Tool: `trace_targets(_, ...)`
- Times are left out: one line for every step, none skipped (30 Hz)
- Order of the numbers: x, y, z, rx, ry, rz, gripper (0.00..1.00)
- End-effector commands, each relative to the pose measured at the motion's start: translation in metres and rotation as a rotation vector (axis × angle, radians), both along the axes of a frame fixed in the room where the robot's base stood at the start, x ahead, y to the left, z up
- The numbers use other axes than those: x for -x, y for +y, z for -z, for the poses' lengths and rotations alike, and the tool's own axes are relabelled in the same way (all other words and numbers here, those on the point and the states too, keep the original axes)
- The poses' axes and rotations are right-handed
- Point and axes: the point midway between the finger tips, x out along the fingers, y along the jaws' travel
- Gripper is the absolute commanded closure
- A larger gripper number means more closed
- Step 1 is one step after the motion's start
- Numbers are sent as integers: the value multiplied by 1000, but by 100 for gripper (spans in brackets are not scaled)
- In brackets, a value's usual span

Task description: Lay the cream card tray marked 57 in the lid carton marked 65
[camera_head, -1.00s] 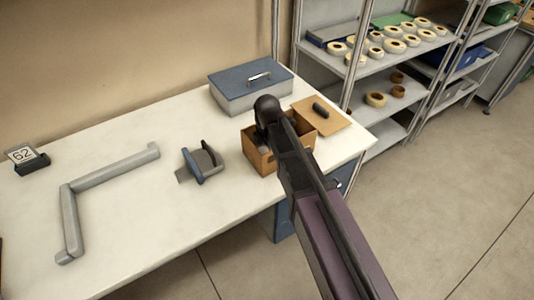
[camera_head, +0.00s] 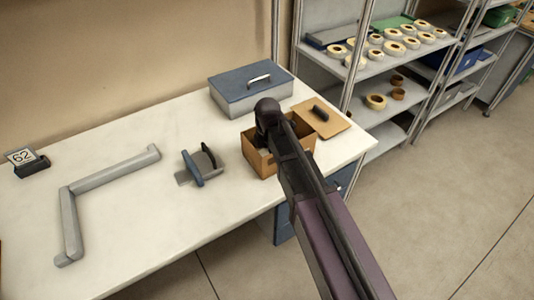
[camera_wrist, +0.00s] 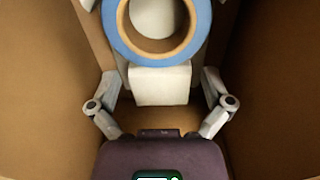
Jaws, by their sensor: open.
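A brown open carton (camera_head: 262,163) stands near the table's right front edge; no number is readable on it. My gripper reaches down into it, its fingers mostly hidden in the head view. In the wrist view my gripper (camera_wrist: 160,88) is open between brown carton walls (camera_wrist: 268,80). A cream piece (camera_wrist: 160,86) lies between the fingers, beside a blue-rimmed reel (camera_wrist: 112,28) with a tan inner ring. I cannot tell whether the cream piece is the tray marked 57; no 57 or 65 is readable.
A brown lid (camera_head: 335,128) with a black handle lies right of the carton. A blue-lidded grey box (camera_head: 235,97) stands behind. A grey and blue holder (camera_head: 193,168), a grey angled bar (camera_head: 110,172) and a 62 sign (camera_head: 20,156) are left. Shelves (camera_head: 385,66) hold tape reels.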

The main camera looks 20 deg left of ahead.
Motion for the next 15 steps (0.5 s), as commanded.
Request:
trace_targets(0, 0, -1, 0, 0, 0, 0)
trace_targets(0, 0, -1, 0, 0, 0, 0)
trace_targets(0, 0, -2, 0, 0, 0, 0)
trace_targets(0, 0, -3, 0, 0, 0, 0)
trace_targets(0, 0, -4, 0, 0, 0, 0)
trace_targets(0, 0, -6, 0, 0, 0, 0)
trace_targets(0, 0, -7, 0, 0, 0, 0)
trace_targets(0, 0, -9, 0, 0, 0, 0)
trace_targets(0, 0, -11, 0, 0, 0, 0)
trace_targets(0, 0, -13, 0, 0, 0, 0)
trace_targets(0, 0, -16, 0, 0, 0, 0)
trace_targets(0, 1, -19, 0, 0, -1, 0)
trace_targets(0, 1, -21, 0, 0, -1, 0)
trace_targets(1, 1, -23, 0, 0, -1, 0)
trace_targets(1, 1, -27, 0, 0, -1, 0)
